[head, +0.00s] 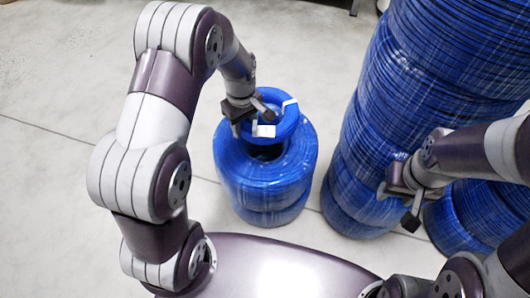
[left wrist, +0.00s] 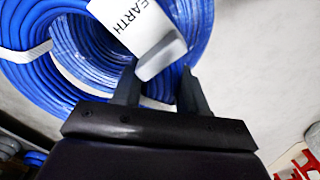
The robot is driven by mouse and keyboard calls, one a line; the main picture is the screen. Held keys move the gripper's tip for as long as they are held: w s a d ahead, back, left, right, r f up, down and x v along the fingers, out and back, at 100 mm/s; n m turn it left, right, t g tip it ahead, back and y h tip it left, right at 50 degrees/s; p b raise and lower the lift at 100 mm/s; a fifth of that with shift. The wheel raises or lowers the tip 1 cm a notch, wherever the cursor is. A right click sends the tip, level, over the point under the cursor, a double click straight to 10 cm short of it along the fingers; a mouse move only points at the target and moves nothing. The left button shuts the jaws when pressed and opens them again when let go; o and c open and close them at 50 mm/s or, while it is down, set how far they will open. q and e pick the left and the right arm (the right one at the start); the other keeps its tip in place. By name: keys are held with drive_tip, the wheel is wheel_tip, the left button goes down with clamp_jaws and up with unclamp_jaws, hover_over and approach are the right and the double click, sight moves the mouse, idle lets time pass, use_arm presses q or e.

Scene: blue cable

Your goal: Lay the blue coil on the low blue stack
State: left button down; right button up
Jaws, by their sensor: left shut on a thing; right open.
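The blue coil (head: 287,125) with white bands hangs at my left gripper (head: 254,112), in front of or over the far part of the low blue stack (head: 238,180). Whether it touches the stack I cannot tell. In the left wrist view, the coil (left wrist: 195,30) fills the top left and carries a white label reading "EARTH". The fingers of my left gripper (left wrist: 160,88) are shut on the coil's edge near that label. My right gripper (head: 405,200) is open and empty, beside the tall blue stack. The dark hole of the low stack shows below the coil.
A tall stack of blue coils (head: 380,130) stands right of the low stack, with a narrow floor gap between. Another blue stack (head: 478,220) is at the far right, behind my right arm. The pale floor (head: 60,60) on the left is clear. Red objects (left wrist: 300,165) show in the left wrist view.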

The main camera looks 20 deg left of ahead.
sight(247, 152)
use_arm(q)
wheel_tip(247, 152, down, 11)
drive_tip(key=b, duration=0.4)
drive_tip(key=shift+r+b, duration=0.15)
drive_tip(key=shift+b, duration=0.25)
drive_tip(key=shift+r, duration=0.15)
drive_tip(key=c, duration=0.6)
unclamp_jaws()
